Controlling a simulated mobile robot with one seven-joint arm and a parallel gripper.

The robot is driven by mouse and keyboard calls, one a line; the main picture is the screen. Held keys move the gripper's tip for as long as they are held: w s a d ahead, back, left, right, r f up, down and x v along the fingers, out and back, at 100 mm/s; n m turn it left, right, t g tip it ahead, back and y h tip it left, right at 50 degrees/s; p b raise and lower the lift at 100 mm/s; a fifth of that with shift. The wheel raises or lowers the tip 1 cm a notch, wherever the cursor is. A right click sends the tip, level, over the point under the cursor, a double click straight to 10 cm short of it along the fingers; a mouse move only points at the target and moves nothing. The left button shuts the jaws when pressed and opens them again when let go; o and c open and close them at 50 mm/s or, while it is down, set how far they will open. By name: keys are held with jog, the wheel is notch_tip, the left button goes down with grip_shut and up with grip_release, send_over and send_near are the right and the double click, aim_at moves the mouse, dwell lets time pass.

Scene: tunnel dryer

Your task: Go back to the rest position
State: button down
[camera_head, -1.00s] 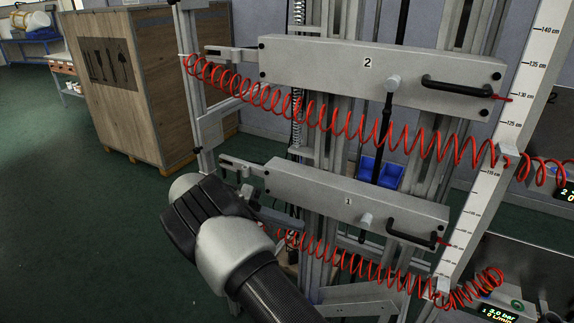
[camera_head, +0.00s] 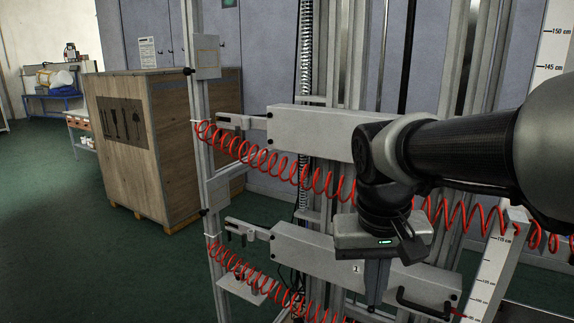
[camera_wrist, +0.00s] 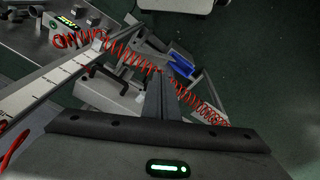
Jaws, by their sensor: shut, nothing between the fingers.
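My gripper (camera_head: 376,285) hangs from my arm, which reaches in from the right in the head view. Its fingers point down and are shut with nothing between them. They overlap the lower grey box (camera_head: 325,257), marked 1, in the picture; I cannot tell the gap. The shut fingers also show in the wrist view (camera_wrist: 160,97), over the floor and parts of the rig. My wrist hides part of the upper grey box (camera_head: 310,131).
Red coiled hoses (camera_head: 275,165) hang along both boxes. A scaled upright (camera_head: 497,265) stands at the right. A black handle (camera_head: 425,306) sticks out from the lower box. A wooden crate (camera_head: 145,145) stands at left, with open green floor (camera_head: 60,240) before it.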

jog(key=s+t+y, duration=0.1)
jog(key=s+t, duration=0.3)
jog(key=s, duration=0.4)
notch_tip(320, 180, up, 16)
jog(key=p, duration=1.5)
jog(key=shift+f+n, duration=0.2)
jog(key=shift+n, duration=0.2)
